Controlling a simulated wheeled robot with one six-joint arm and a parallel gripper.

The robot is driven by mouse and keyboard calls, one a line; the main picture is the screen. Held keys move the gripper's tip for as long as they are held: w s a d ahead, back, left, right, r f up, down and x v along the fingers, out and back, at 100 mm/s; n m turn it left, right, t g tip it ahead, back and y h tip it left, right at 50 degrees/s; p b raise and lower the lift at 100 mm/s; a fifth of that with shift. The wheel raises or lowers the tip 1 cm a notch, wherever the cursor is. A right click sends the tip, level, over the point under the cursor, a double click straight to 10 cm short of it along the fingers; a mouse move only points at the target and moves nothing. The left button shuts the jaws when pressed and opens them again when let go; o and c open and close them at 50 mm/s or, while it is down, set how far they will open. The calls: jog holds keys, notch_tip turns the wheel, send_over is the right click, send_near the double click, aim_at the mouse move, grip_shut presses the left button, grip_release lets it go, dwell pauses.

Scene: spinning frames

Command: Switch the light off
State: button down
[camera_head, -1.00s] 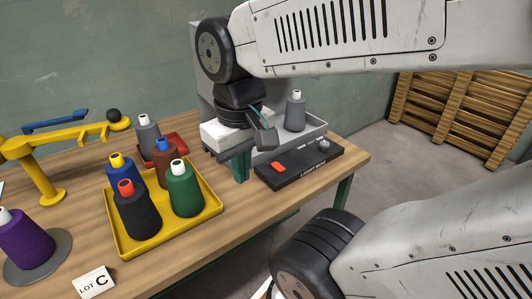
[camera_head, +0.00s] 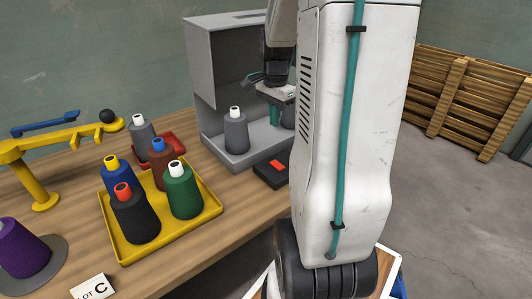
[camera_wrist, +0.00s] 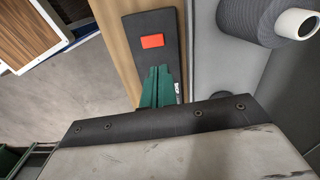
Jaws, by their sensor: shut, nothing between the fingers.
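The light box (camera_head: 215,85) is a grey open-fronted cabinet at the back of the bench. In front of it lies a black control panel (camera_head: 266,180) with a red rocker switch (camera_head: 277,166); my arm hides its right part. The wrist view shows the panel (camera_wrist: 150,22) and the red switch (camera_wrist: 152,41) clearly. My gripper (camera_head: 275,115) is in front of the box opening. In the wrist view its green fingers (camera_wrist: 158,82) are together and empty, over the panel just below the red switch in the picture. I cannot tell whether they touch the panel.
Grey cones (camera_head: 236,130) stand in the light box; one shows near my gripper in the wrist view (camera_wrist: 262,18). A yellow tray (camera_head: 124,252) with several thread cones stands left on the bench. A yellow arm-like stand (camera_head: 40,190) is further left. Pallets (camera_head: 470,100) lean at the back right.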

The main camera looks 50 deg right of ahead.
aim_at(274, 161)
jog(key=shift+d+m, duration=0.2)
jog(key=shift+m, duration=0.2)
jog(key=shift+f, duration=0.15)
notch_tip(274, 161, down, 14)
jog(key=shift+w+r, duration=0.1)
dwell(0.3)
